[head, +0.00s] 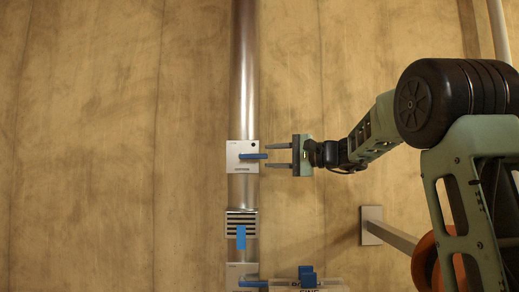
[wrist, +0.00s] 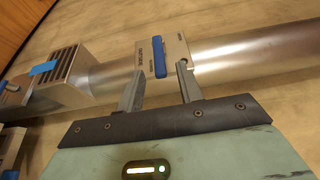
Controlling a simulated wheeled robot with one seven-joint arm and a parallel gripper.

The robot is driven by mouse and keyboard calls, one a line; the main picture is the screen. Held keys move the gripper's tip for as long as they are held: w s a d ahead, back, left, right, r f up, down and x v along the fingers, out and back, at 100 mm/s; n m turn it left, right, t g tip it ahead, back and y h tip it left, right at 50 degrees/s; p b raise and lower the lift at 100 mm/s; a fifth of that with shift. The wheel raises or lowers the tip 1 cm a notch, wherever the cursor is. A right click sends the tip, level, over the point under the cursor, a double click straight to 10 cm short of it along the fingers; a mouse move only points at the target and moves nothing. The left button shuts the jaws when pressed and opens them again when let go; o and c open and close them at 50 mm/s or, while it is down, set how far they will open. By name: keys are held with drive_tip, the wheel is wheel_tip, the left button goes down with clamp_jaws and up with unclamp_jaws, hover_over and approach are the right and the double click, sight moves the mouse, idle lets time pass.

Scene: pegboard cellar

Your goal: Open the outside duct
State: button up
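A vertical metal duct (head: 244,60) runs down the wall in the head view. A pale square damper plate (head: 234,147) sits on it, with a blue lever (head: 252,156) lying level and pointing right. My gripper (head: 266,157) is open just right of this plate, one finger above and one below the lever's line. In the wrist view the plate (wrist: 147,48) and lever (wrist: 160,58) lie just beyond and between the open fingers (wrist: 158,85). I see no clear contact. The small lettering on the plate is not readable enough to tell which duct it names.
Below is a louvred vent (head: 232,217) with a blue tab (head: 241,237). Lower still, another plate (head: 236,271) has a level blue lever (head: 253,284), beside a box with a blue handle (head: 307,277). A wall bracket (head: 371,225) stands at right. The wall left of the duct is clear.

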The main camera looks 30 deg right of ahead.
sight(264, 156)
drive_tip(key=shift+p+x, duration=0.75)
drive_tip(key=shift+x, duration=1.6)
clamp_jaws()
